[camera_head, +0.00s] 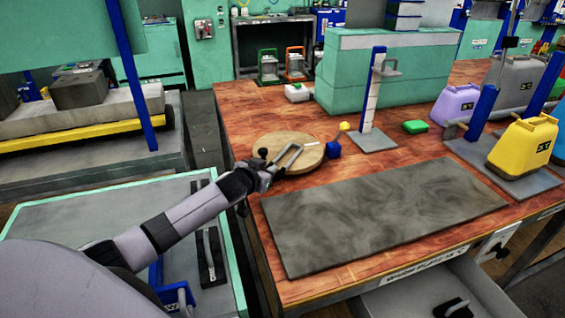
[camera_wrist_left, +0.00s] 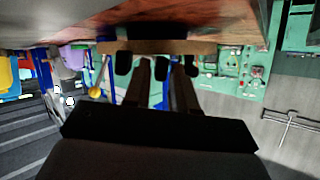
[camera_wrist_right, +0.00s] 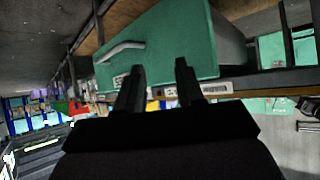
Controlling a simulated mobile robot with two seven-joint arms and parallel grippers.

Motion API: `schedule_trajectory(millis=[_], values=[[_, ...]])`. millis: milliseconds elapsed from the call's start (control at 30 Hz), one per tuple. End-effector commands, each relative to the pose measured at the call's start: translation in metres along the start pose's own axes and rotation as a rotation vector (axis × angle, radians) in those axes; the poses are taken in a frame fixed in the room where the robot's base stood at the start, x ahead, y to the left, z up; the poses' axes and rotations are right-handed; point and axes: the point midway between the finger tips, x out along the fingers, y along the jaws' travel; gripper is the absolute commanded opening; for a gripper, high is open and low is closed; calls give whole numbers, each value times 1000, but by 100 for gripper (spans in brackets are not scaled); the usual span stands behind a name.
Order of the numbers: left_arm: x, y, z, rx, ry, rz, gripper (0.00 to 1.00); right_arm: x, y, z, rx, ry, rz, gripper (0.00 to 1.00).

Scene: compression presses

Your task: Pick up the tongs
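A slender silver tool in a dark holder (camera_head: 211,256) lies on the left bench beneath my left forearm; it may be the tongs, but I cannot tell for sure. My left gripper (camera_head: 278,163) is at the near left edge of the round wooden board (camera_head: 314,147). A grey U-shaped bar shows at its end over the board; I cannot tell what it belongs to. In the left wrist view my left gripper (camera_wrist_left: 165,62) has its fingers apart, with the board's edge and dark shapes beyond them. My right gripper (camera_wrist_right: 158,64) is open before a green drawer front (camera_wrist_right: 160,48).
A dark grey mat (camera_head: 385,215) covers the table's front. Yellow (camera_head: 525,145) and purple (camera_head: 455,105) jugs are at the right. An open drawer (camera_head: 425,297) juts out at the front.

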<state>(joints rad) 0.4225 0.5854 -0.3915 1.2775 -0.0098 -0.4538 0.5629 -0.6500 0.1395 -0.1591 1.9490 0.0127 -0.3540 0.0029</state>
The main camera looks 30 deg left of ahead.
Motion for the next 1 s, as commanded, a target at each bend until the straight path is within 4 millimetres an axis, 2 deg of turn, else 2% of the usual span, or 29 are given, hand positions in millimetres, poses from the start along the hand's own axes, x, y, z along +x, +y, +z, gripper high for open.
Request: schedule_trajectory(millis=[133,433,467,533,1000], values=[[9,0,0,0,0,-1,26,1,0,1,0,0,0,37],[12,0,0,1,0,0,26,1,0,1,0,0,0,37],[12,0,0,1,0,0,22,1,0,1,0,0,0,37],[11,0,0,1,0,0,0,1,0,1,0,0,0,37],[9,-2,-8,1,3,-1,0,0,0,0,0,0,0,37]])
